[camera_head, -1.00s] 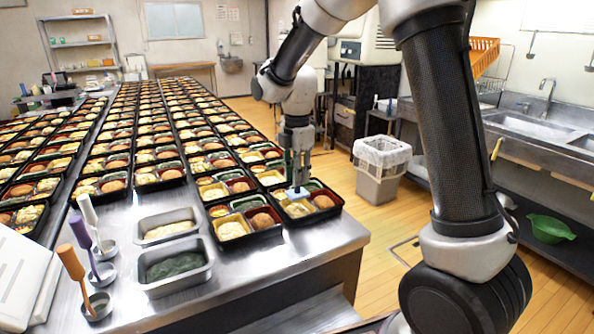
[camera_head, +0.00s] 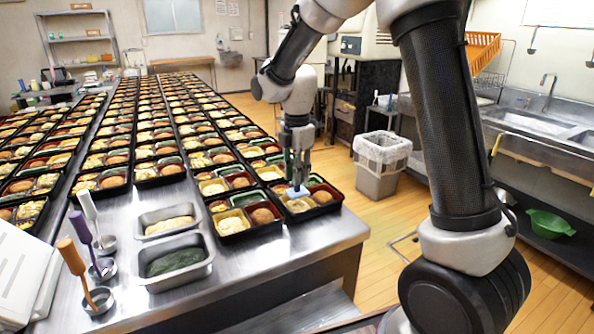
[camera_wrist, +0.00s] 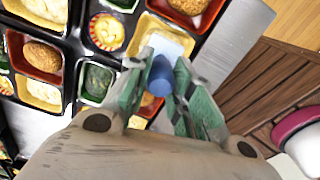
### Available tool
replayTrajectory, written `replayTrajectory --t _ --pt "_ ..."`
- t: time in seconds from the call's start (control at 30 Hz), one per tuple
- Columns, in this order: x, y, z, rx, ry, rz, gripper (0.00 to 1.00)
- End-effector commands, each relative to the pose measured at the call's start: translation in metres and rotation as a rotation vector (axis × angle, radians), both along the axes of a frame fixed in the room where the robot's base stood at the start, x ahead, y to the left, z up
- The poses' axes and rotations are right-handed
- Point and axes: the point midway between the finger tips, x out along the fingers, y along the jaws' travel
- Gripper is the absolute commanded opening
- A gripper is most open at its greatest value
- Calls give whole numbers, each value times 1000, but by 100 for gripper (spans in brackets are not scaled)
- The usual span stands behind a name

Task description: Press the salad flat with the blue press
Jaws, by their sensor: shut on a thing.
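My gripper (camera_head: 297,178) points down over the front right bento tray (camera_head: 318,216). It is shut on the blue handle of the press (camera_wrist: 160,76). The press's pale flat plate also shows in the head view (camera_head: 298,192). The plate is at the yellow compartment (camera_wrist: 146,26) of this tray. Pale yellow salad (camera_head: 299,206) shows beside the plate in the head view. The plate hides part of the salad, and I cannot tell whether they touch.
Rows of filled bento trays stand close behind and left. Two metal pans, one with pale food (camera_head: 168,227) and one with dark green food (camera_head: 174,261), stand left. Scoops with coloured handles (camera_head: 71,257) are further left. The counter's front right corner (camera_head: 345,232) is clear.

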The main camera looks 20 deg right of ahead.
Motion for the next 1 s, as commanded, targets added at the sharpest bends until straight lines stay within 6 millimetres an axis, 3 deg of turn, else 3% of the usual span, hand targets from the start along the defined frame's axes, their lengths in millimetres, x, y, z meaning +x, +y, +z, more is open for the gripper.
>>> replayTrajectory --t 1.0 --pt "0 0 -21 0 1 0 0"
